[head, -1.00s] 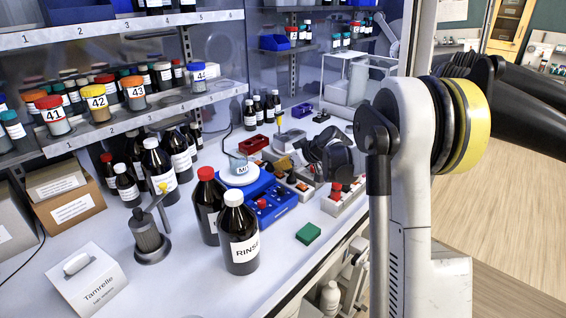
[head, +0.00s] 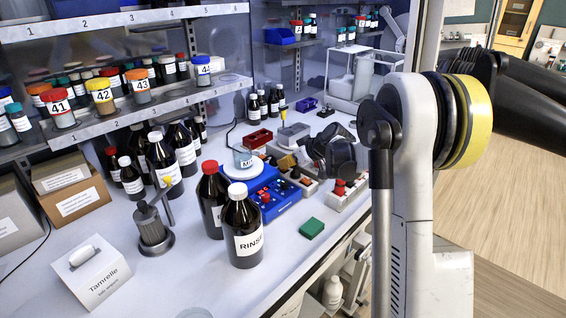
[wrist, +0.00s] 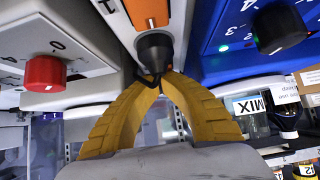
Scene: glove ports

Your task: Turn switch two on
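In the wrist view my gripper (wrist: 161,78) has two yellow fingers that curve together. Their tips meet at the end of a round black switch part (wrist: 154,50) on a white box with an orange strip (wrist: 147,12). I cannot tell whether the tips touch it or pinch it. A red knob (wrist: 45,73) on a white box is to the left, and a black knob (wrist: 279,27) on a blue box with lit green lights is to the right. No label naming switch two is readable. In the head view my dark wrist (head: 333,155) hangs over the switch boxes and hides the fingers.
The blue box (head: 285,200), a white box with red knobs (head: 350,192) and a beaker on a round plate (head: 243,170) crowd the wrist. A RINSE bottle (head: 241,228) and a red-capped bottle (head: 212,200) stand in front. A green block (head: 312,228) lies nearby. Loaded shelves (head: 120,110) are at left.

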